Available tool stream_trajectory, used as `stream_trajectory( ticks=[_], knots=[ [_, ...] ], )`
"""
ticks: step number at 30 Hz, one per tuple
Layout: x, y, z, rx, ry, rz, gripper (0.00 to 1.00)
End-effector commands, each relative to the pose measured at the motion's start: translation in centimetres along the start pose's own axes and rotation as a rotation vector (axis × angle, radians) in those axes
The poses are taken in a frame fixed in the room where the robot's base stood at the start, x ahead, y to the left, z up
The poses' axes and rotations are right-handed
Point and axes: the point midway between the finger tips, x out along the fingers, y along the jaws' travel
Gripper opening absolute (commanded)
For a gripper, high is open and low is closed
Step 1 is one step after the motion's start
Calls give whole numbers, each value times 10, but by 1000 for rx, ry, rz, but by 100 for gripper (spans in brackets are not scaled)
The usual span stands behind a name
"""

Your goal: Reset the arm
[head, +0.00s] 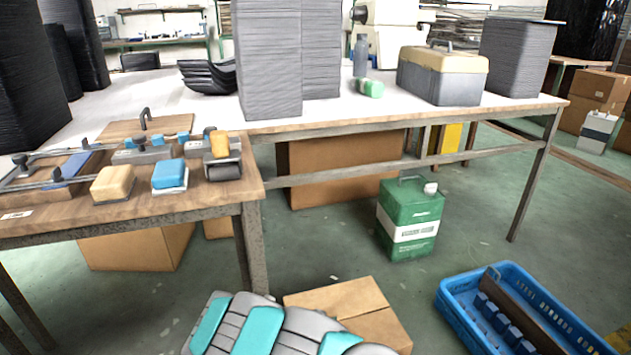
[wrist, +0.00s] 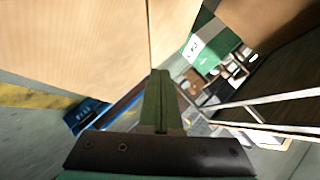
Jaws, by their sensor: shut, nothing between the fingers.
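My arm (head: 270,330), grey with teal panels, shows at the bottom of the head view, low over the floor. Its end is not visible there. In the wrist view my gripper (wrist: 161,78) is shut, its greenish fingers together with nothing between them. Pale cardboard-coloured surfaces fill the upper left of that view beyond the fingers; I cannot tell whether the fingertips touch them.
A cardboard box (head: 350,300) lies on the floor beside my arm. A blue crate (head: 450,310) stands at the lower right, and a green canister (head: 409,215) behind. A wooden table (head: 225,192) with tools is at left, a long white-topped table (head: 400,103) behind. Floor between canister and crate is clear.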

Motion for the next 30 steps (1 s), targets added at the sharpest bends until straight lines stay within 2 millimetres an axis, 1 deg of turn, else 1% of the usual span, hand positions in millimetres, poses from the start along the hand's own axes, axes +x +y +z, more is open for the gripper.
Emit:
stream_trajectory(
  ticks=[2, 5, 8, 9, 11, 12, 14, 15, 17, 18, 20, 21, 24, 26, 27, 29, 30],
  knots=[
    [1, -12, -15, 74, 29, -3, 0],
    [2, -35, -50, 247, 93, -10, 0],
    [0, -60, -100, 502, 183, -22, 0],
    [-2, -68, -122, 615, 224, -27, 0],
    [-7, -78, -156, 782, 285, -42, 0],
    [-11, -83, -177, 892, 326, -51, 0],
    [-19, -86, -209, 1056, 389, -64, 0],
    [-24, -88, -228, 1164, 429, -75, 0],
    [-34, -87, -256, 1325, 491, -91, 0],
    [-41, -86, -275, 1431, 533, -104, 0],
    [-53, -82, -299, 1588, 596, -125, 0],
    [-62, -79, -314, 1691, 638, -138, 0],
    [-84, -66, -347, 1944, 749, -172, 0],
    [-98, -56, -364, 2086, 823, -196, 0],
    [-109, -49, -374, 2182, 873, -213, 0],
    [-124, -38, -386, 2319, 950, -236, 0],
    [-135, -31, -392, 2412, 1001, -252, 0]
  ],
)
